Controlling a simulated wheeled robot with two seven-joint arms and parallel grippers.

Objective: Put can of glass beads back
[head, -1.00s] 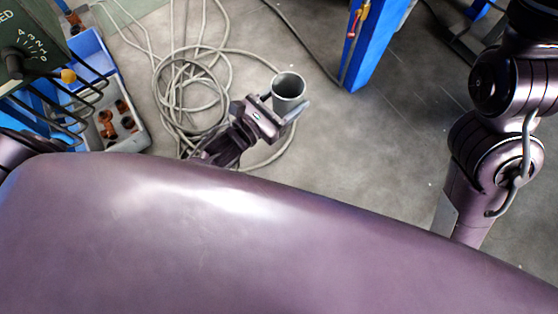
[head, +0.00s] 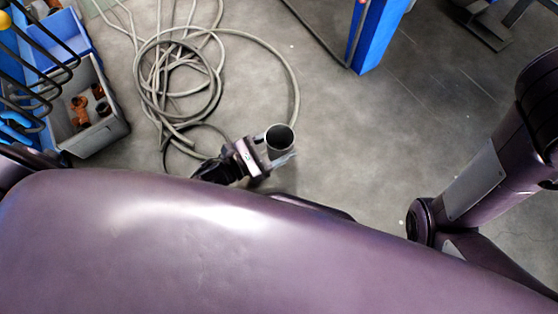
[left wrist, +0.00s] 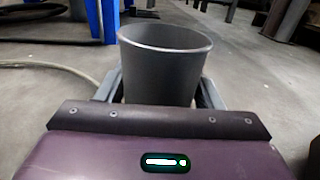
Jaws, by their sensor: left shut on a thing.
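The can (head: 279,141) is a grey open-topped cylinder, held upright above the floor in the head view. My left gripper (head: 271,160) is shut on it, with a finger along each side. In the left wrist view the can (left wrist: 165,65) stands between the two fingers of my left gripper (left wrist: 160,92), its rim uppermost. Its contents cannot be made out. My right arm shows at the right of the head view, but its gripper is out of sight.
A coiled hose (head: 180,85) lies on the floor left of the can. A grey bin (head: 112,125) with brown fittings and a blue bin (head: 72,35) stand at the left. A blue post (head: 376,38) rises at the upper right. The floor (head: 350,140) right of the can is bare.

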